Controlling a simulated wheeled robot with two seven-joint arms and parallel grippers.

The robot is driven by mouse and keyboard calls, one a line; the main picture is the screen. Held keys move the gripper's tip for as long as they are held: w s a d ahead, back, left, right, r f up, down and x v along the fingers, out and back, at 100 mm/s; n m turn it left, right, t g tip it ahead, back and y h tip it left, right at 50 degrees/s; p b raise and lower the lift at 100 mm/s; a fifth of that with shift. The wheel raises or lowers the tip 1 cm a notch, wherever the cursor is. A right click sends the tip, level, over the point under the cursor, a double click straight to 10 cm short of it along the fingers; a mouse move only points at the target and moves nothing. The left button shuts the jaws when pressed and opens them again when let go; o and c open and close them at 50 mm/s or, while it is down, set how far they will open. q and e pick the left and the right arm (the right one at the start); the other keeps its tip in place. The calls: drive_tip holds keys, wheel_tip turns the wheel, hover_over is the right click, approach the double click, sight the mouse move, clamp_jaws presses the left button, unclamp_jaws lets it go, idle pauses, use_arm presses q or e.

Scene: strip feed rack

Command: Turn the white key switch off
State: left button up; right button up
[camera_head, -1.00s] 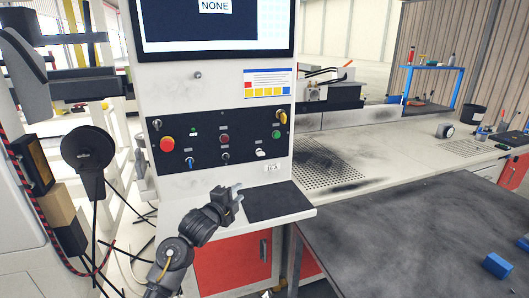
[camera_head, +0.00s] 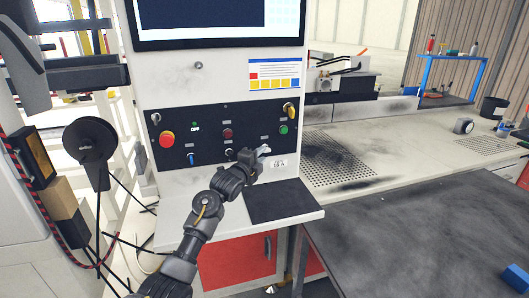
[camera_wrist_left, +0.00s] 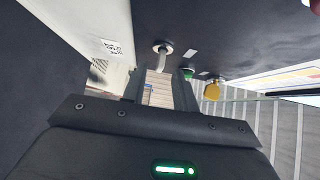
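In the left wrist view the switch (camera_wrist_left: 162,50) has a round collar and a pale handle. My left gripper (camera_head: 257,160) is right in front of the panel, close to the switch and partly overlapping it. In the wrist view its fingers (camera_wrist_left: 160,86) stand apart with a gap between them, and the handle lies just beyond that gap. Whether they touch it I cannot tell. My right gripper is in neither view.
Close by are a green button (camera_head: 284,129), a yellow knob (camera_head: 290,110), a dark red button (camera_head: 228,133), a blue switch (camera_head: 191,158) and a red emergency stop (camera_head: 167,139). A shelf with a black mat (camera_head: 280,200) juts out below the panel.

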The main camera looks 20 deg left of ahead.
use_arm(q)
drive_tip(key=shift+x, duration=1.55)
clamp_jaws()
